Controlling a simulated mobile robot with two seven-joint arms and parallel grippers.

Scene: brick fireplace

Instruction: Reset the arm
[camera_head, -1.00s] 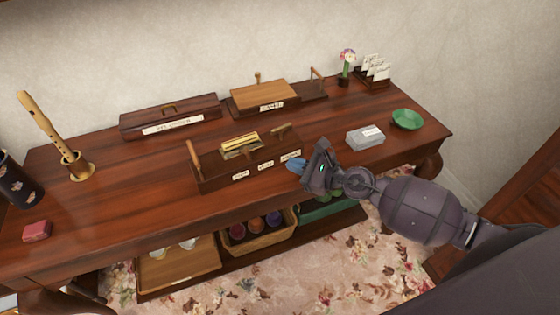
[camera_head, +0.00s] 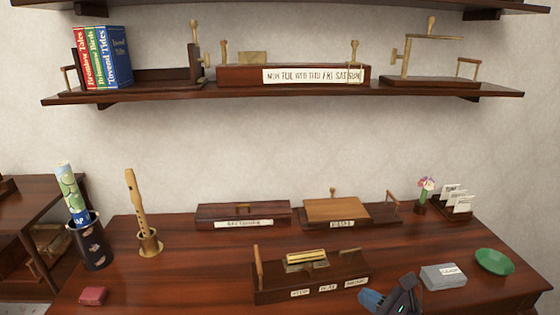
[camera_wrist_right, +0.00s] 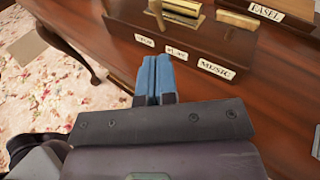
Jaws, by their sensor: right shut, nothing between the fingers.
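My right gripper (camera_head: 376,301) shows at the bottom of the head view, just in front of the right end of a dark wooden box with labels and a brass piece (camera_head: 308,277). In the right wrist view its blue fingertips (camera_wrist_right: 154,66) are together with nothing between them, beside the box's labelled front (camera_wrist_right: 185,50). I cannot tell whether they touch the box. Most of the right arm is below the head view. My left gripper is in neither view.
A grey box (camera_head: 443,277) and a green bowl (camera_head: 494,261) stand right of the gripper. A recorder (camera_head: 136,205) in a brass stand and a red block (camera_head: 93,296) are at left. A wall shelf (camera_head: 150,94) with books (camera_head: 101,58) hangs above the table.

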